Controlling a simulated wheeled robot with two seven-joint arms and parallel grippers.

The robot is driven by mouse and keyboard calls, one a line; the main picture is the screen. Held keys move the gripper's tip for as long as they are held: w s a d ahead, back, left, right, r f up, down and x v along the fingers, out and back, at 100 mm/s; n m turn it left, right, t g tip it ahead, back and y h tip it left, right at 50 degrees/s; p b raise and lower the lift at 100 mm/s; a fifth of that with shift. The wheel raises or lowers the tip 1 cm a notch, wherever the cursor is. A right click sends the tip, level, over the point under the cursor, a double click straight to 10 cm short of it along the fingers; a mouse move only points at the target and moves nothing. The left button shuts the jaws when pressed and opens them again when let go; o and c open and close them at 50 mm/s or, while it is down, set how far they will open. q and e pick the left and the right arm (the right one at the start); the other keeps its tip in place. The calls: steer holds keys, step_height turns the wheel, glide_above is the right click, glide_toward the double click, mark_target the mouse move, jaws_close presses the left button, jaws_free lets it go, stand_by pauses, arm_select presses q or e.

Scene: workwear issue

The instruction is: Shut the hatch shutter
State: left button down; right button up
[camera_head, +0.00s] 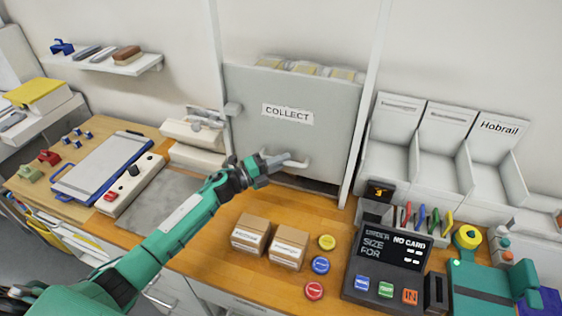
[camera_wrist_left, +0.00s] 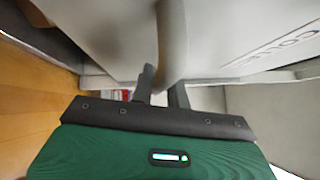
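The hatch shutter (camera_head: 290,92) is a flat grey panel with a COLLECT label, set upright in the wall opening. Its pale bar handle (camera_head: 297,163) is near its lower edge. My left gripper (camera_head: 280,160) is at the handle. In the left wrist view the handle (camera_wrist_left: 172,40) runs down between the two close-set fingers (camera_wrist_left: 161,88), which look closed on it. My right gripper is out of view.
On the wooden counter (camera_head: 215,240) below are two small boxes (camera_head: 269,243), coloured buttons (camera_head: 320,265) and a dark SIZE FOR panel (camera_head: 388,262). White bins (camera_head: 440,150) stand right of the hatch. A pale stacked object (camera_head: 195,140) stands to its left.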

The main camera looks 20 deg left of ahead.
arm_select(q)
steer(key=shift+f+b, duration=4.45)
steer(key=shift+f, duration=0.4)
steer(key=shift+s, duration=0.1)
steer(key=c, duration=1.4)
jaws_free()
steer(key=shift+o, duration=0.2)
glide_toward(298, 126)
steer(key=x, duration=0.4)
steer(key=shift+d, duration=0.35)
steer(key=shift+a, duration=0.1)
